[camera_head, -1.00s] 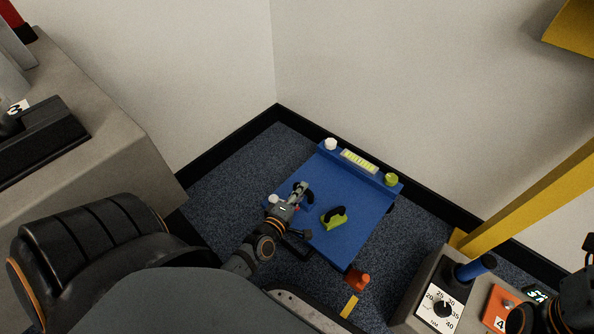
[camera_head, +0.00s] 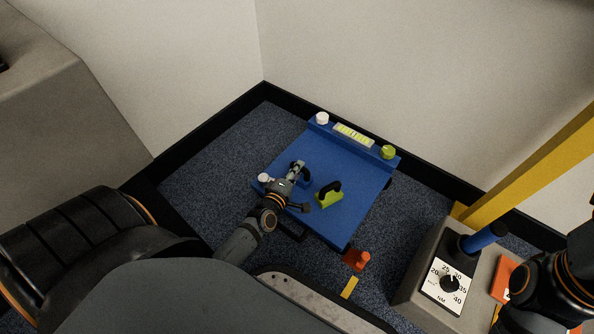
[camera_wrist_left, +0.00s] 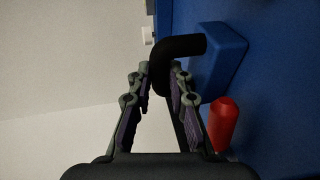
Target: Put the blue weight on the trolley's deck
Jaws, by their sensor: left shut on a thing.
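The blue trolley (camera_head: 352,214) stands on the carpet with its flat deck facing up. The blue weight (camera_wrist_left: 219,60) is a small block with a black bent handle (camera_wrist_left: 180,46). My left gripper (camera_head: 298,168) is over the left part of the deck; its fingers also show in the left wrist view (camera_wrist_left: 160,74), shut on the black handle. In the head view the gripper largely hides the weight. The block is at or very close to the deck; I cannot tell whether it touches. Only part of my right arm shows, at the lower right.
A green weight (camera_head: 330,198) with a black handle stands on the deck, right of my left gripper. A red peg (camera_wrist_left: 222,124) is close to the blue weight. A grey dial box (camera_head: 424,285) stands right.

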